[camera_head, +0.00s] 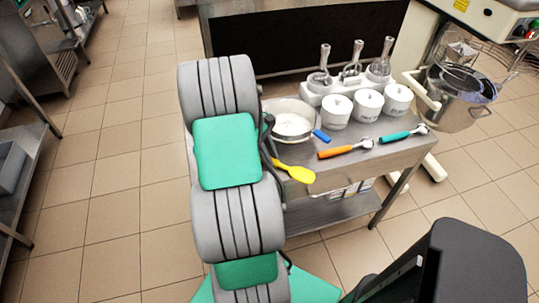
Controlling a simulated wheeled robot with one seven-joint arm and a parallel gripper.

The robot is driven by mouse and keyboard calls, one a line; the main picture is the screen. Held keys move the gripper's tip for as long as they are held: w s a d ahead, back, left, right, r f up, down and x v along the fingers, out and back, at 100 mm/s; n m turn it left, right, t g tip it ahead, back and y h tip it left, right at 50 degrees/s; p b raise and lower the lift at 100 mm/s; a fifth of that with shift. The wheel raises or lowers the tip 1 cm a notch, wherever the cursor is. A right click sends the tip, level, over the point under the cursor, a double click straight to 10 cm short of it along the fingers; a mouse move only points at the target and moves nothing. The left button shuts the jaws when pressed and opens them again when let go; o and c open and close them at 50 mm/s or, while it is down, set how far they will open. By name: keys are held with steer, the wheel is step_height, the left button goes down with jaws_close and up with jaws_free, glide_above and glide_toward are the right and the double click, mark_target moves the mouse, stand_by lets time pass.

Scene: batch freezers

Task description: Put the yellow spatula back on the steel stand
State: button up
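The yellow spatula (298,173) shows just right of my arm, with its broad end toward the right. Its other end runs left to dark parts beside my arm and is partly hidden. It appears over the near left part of the steel stand (345,172); I cannot tell whether it rests on the top or is held above it. My grey and green arm covers the stand's left end.
On the stand are a round white bowl (291,125), a blue-handled tool (321,136), an orange-handled tool (336,152), a teal-handled tool (395,137), white cups (368,105) and a white holder with upright metal tools. A steel pot (456,105) hangs right. Tiled floor is clear at left.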

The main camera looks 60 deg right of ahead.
steer(key=o, duration=0.4)
steer(key=shift+o, duration=0.2)
steer(key=p+v, duration=0.3)
steer(key=v, duration=0.9)
steer(key=w+a+r+t+h, duration=0.2)
steer(key=w+a+r, duration=0.3)
steer(key=w+a, duration=0.4)
steer(key=s+a+r+t+y, duration=0.1)
steer(key=a+t, duration=0.5)
steer(key=a, duration=2.3)
steer(key=shift+s+a+y, duration=0.4)
steer(key=shift+s+y, duration=0.1)
